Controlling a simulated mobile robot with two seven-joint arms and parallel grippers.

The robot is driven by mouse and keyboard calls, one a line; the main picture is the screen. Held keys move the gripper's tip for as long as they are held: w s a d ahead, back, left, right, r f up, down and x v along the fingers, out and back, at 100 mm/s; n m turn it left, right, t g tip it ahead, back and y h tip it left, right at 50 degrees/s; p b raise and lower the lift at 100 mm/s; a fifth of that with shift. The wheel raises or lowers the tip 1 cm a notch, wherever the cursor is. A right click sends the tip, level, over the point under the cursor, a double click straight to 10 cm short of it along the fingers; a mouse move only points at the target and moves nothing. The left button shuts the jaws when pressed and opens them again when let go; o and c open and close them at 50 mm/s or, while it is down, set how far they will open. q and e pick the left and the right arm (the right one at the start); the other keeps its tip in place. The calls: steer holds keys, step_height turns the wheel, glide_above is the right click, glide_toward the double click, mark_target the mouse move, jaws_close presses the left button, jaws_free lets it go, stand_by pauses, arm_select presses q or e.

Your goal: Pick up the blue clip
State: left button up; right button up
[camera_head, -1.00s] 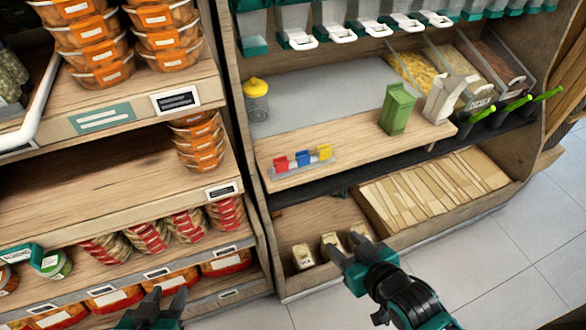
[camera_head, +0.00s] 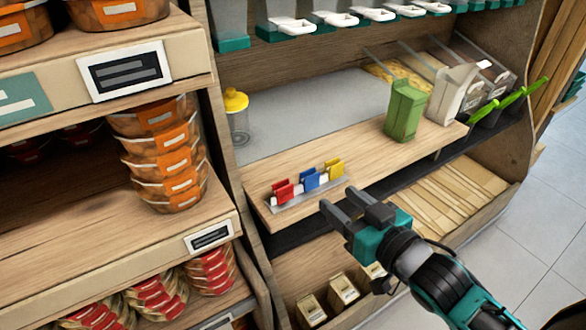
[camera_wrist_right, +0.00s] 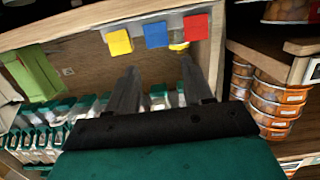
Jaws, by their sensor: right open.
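The blue clip (camera_head: 309,180) stands between a red clip (camera_head: 283,190) and a yellow clip (camera_head: 333,168) on a small grey tray (camera_head: 318,196) at the shelf's front edge. My right gripper (camera_head: 342,204) is open and empty, just in front of and slightly right of the clips in the head view. In the right wrist view the blue clip (camera_wrist_right: 156,35) lies beyond the gap between my open fingers (camera_wrist_right: 160,75), apart from them. My left gripper is out of view.
A green carton (camera_head: 404,110) and a white carton (camera_head: 455,92) stand further right on the shelf. A yellow-lidded jar (camera_head: 237,112) stands behind the clips. Wooden bins lie below.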

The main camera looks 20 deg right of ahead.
mark_target(312, 175)
steer(key=b+x, duration=0.1)
steer(key=x, duration=0.5)
steer(key=shift+w, duration=0.35)
steer(key=shift+w+a+f+b, duration=0.15)
steer(key=shift+w+b, duration=0.25)
steer(key=shift+w, duration=0.25)
steer(key=b+x, duration=0.1)
steer(key=x, duration=0.2)
steer(key=shift+w, duration=0.45)
steer(key=shift+w+b, duration=0.35)
steer(key=shift+w, duration=0.2)
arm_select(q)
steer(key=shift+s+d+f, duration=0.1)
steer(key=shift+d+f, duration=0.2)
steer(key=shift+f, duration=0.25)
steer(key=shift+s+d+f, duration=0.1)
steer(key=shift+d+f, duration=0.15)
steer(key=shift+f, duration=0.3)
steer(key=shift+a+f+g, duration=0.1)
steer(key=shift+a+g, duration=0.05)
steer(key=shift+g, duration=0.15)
arm_select(e)
steer(key=c, duration=0.7)
